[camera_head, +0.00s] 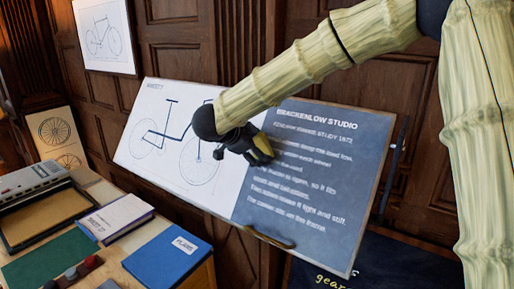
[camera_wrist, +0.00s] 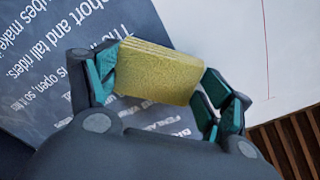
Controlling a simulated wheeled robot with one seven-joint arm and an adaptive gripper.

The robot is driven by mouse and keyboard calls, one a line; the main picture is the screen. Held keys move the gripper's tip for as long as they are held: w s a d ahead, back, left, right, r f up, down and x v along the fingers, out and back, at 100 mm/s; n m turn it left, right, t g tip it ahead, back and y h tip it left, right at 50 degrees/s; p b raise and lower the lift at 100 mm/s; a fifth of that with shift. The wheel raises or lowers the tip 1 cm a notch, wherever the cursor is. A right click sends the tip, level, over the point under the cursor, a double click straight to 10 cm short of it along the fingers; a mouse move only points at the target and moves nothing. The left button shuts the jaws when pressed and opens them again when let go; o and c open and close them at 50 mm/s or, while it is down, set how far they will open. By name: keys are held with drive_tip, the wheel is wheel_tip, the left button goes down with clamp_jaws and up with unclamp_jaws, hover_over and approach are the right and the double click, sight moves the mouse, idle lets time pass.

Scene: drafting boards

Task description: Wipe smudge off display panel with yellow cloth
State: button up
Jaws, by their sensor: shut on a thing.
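The display panel (camera_head: 340,130) is a wide tilted board, white with a bicycle drawing on the left and blue-grey with white text on the right. My gripper (camera_head: 252,148) is in front of the panel near where the two halves meet. It is shut on the yellow cloth (camera_wrist: 157,73), a folded block between the teal finger pads; it also shows in the head view (camera_head: 262,143). I cannot tell whether the cloth touches the panel. A dark brown mark (camera_head: 270,238) shows at the panel's lower edge; I cannot tell if it is the smudge.
A desk at lower left holds a blue binder (camera_head: 168,256), a second book (camera_head: 115,217) and a grey device (camera_head: 35,180). A framed bicycle drawing (camera_head: 103,36) hangs on the wood-panelled wall. A dark board with writing (camera_head: 400,268) stands below the panel at right.

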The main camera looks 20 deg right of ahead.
drive_tip(key=shift+v, duration=2.85)
drive_tip(key=shift+v, duration=1.5)
